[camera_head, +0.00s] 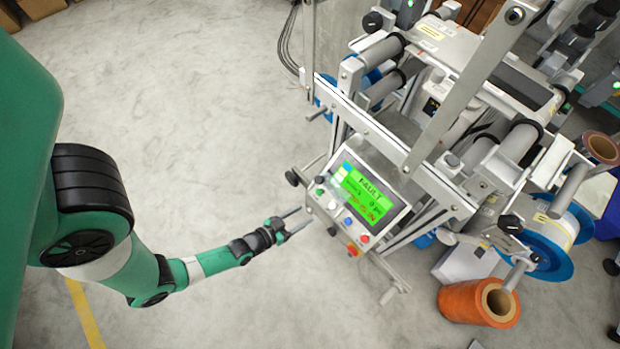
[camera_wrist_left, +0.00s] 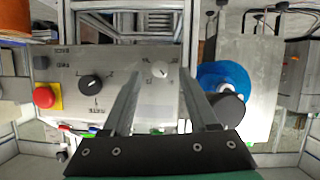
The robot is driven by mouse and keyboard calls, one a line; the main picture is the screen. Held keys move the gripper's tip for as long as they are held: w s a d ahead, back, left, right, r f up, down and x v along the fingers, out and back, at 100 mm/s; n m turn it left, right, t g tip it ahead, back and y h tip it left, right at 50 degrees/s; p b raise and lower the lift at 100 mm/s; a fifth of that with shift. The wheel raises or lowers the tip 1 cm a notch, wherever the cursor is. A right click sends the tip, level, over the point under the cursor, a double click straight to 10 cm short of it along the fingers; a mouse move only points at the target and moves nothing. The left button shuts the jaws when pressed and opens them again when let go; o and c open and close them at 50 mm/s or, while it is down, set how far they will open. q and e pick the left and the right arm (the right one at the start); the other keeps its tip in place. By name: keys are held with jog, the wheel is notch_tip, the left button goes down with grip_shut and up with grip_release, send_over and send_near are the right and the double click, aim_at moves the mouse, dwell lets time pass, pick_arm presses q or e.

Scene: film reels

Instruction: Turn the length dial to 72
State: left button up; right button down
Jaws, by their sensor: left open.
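I cannot tell which is the length dial, nor read a setting of 72. My left gripper (camera_head: 303,219) is open and empty, just left of the panel's lower edge. Its fingers (camera_wrist_left: 157,78) point toward the panel face and appear apart from the dials. My right gripper is not in view.
A red emergency button (camera_wrist_left: 44,97) on a yellow base sits at the panel's edge. An orange roll (camera_head: 468,304) and a blue reel (camera_head: 548,262) stand at the lower right. The grey floor (camera_head: 200,110) left of the machine is clear.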

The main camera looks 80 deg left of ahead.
pick_arm(q)
jog(key=shift+x, duration=1.05)
jog(key=shift+s+d, duration=0.15)
jog(key=shift+s, duration=0.05)
jog(key=shift+r, duration=0.1)
grip_shut()
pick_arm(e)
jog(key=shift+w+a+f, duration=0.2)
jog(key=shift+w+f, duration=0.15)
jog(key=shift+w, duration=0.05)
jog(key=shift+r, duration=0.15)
